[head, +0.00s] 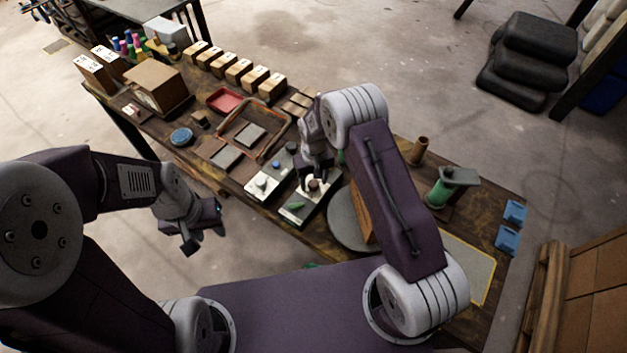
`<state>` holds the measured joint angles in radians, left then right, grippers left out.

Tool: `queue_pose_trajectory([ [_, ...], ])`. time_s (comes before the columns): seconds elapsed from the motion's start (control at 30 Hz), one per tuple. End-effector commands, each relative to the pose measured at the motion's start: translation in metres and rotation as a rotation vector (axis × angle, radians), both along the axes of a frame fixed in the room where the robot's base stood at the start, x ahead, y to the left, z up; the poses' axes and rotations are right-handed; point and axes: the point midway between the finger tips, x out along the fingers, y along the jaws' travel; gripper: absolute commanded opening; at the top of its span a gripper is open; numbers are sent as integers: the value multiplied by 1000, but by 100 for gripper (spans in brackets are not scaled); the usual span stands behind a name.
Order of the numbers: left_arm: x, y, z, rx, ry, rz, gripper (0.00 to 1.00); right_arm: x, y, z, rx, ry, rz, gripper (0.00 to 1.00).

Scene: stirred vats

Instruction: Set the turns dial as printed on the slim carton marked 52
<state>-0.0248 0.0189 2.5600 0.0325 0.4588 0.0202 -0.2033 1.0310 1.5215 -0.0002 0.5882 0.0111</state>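Two slim upright cartons (97,73) with printed tops stand at the table's far left end; the print is too small to read, so I cannot tell which is marked 52. Two flat control boxes lie at the table's near middle. The left box (262,186) has a pale face with a light knob and a blue button. The right box (297,209) has a dark knob (312,186) and a green part. My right gripper (314,177) points down at the dark knob; its fingers are too small to tell whether they grip. My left gripper (203,238) is empty, fingers apart, off the table's near edge.
A row of small cartons (239,72) lines the back edge. A red tray (224,100), a wooden tray and a blue round lid (181,136) lie left of the boxes. A grey disc (345,222) and a green stand (438,193) are to the right.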

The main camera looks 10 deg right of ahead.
Motion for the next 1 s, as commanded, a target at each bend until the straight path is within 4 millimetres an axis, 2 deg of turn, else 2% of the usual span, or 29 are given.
queue_pose_trajectory([
  [0.13, 0, 0, 0, 0, 0, 0, 36, 0, 0, 1, 0, 0, 0, 56],
  [0.23, 0, 0, -2, 0, 0, 0, 36, 0, 0, 12, 0, -2, 0, 56],
  [0.5, 0, 0, -7, 0, 0, 0, 36, 0, 0, 70, 1, -4, 0, 56],
  [0.6, 0, 0, -8, 0, 0, 0, 36, 0, 0, 84, 1, -3, 0, 56],
  [0.73, 0, 0, -8, 0, 0, 0, 36, -1, 0, 91, 0, 0, 0, 56],
  [1.0, 0, 0, -8, 0, 0, 0, 36, -1, 0, 91, 0, 0, 0, 56],
])
